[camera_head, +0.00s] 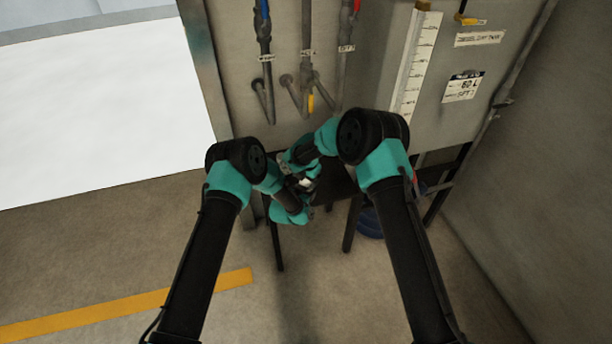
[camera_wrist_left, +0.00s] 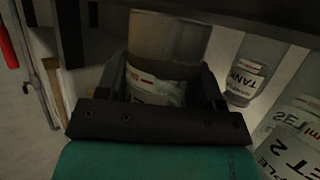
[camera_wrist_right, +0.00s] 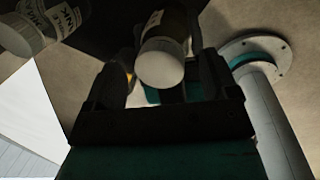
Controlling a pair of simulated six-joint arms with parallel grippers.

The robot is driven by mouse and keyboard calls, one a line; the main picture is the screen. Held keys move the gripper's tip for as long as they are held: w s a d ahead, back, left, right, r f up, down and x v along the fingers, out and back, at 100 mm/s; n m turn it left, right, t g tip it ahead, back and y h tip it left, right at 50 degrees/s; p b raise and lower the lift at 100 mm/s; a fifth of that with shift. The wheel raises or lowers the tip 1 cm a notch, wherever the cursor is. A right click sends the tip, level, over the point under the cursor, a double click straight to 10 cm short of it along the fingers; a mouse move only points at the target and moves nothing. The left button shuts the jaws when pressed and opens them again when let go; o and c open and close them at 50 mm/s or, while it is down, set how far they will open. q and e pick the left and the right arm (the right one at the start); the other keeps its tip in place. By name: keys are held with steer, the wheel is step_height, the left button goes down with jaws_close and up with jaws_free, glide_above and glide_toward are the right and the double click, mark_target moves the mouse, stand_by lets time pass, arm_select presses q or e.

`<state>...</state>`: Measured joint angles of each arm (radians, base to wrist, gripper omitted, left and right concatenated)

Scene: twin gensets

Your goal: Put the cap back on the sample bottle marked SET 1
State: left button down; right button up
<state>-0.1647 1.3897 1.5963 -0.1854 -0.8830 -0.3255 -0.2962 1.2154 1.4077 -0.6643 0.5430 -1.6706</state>
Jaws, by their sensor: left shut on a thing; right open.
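My left gripper (camera_wrist_left: 160,88) is shut on a clear bottle (camera_wrist_left: 168,40) with a white label; the lettering that shows is too partial to read. In the right wrist view, a white cap (camera_wrist_right: 160,68) shows at the near end of a labelled bottle (camera_wrist_right: 168,24). My right gripper (camera_wrist_right: 160,82) is open, with its fingers on either side of this cap. I cannot tell whether they touch it, or how firmly the cap sits. In the head view both grippers meet in front of the dark shelf, small and largely hidden by my arms.
A bottle marked TANK (camera_wrist_left: 242,78) and one marked SET 2 (camera_wrist_left: 298,135) stand close beside the held bottle. The TANK bottle also shows in the right wrist view (camera_wrist_right: 48,22). Pipes with valves (camera_head: 305,90) and a gauge board (camera_head: 413,65) are behind. Table legs (camera_head: 352,225) stand below.

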steer(key=shift+c, duration=0.2)
steer(key=c, duration=1.1)
steer(key=o, duration=1)
steer(key=shift+r, duration=2.3)
